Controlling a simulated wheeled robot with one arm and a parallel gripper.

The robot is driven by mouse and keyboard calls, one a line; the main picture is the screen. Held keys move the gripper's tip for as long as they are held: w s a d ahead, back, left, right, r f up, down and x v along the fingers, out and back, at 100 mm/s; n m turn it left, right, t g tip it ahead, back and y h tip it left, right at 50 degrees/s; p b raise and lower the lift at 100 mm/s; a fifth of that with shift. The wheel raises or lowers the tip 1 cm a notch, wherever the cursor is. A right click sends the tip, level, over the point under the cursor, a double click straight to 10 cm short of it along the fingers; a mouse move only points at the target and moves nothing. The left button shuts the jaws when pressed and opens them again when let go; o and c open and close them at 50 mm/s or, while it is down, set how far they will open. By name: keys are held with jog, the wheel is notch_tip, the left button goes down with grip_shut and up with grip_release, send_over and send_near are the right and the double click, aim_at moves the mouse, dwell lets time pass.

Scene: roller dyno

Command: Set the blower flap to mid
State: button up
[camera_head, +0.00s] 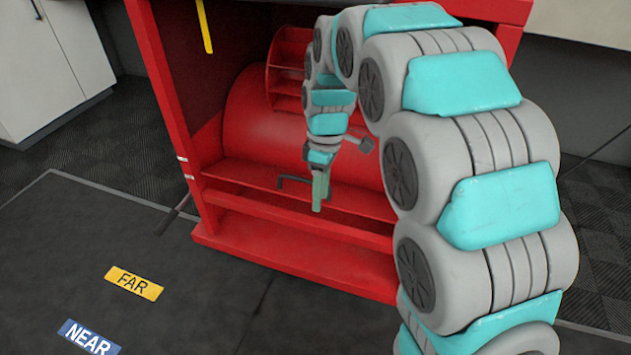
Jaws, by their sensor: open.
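The red blower (245,125) stands inside a red frame with an open front. A dark lever with a thick grip (174,214) sticks out low at the frame's left post, angled down to the left. White marks (185,167) sit on that post above it. I cannot tell for sure that this lever works the flap. My gripper (318,192) is open, small in view and pointing down in front of the blower's base, right of the lever and apart from it. A grey paddle-like piece (364,144) shows beside my wrist. The flap itself is not clearly visible.
On the dark floor mat (215,310) lie a yellow FAR label (133,284) and a blue NEAR label (90,338). White cabinets (50,65) stand at the back left. My arm hides the right part of the red frame. The floor left of the frame is free.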

jog(key=shift+s+d, duration=0.2)
jog(key=shift+s, duration=0.55)
jog(key=shift+s+d, duration=0.15)
jog(key=shift+s, duration=0.55)
jog(key=s+d+r+m+p, duration=0.2)
jog(key=s+d+m, duration=0.2)
jog(key=s, duration=0.5)
jog(key=s+d+r+m+p, duration=0.2)
jog(key=s+d+r+m, duration=0.1)
jog(key=s, duration=0.6)
jog(key=s+d+r+m+p, duration=0.2)
jog(key=s+d+m, duration=0.3)
jog(key=s, duration=0.5)
jog(key=shift+d+r+m+h, duration=0.15)
jog(key=shift+d+m+h, duration=0.15)
jog(key=shift+m, duration=0.7)
jog(key=shift+w, duration=0.1)
jog(key=shift+r, duration=0.6)
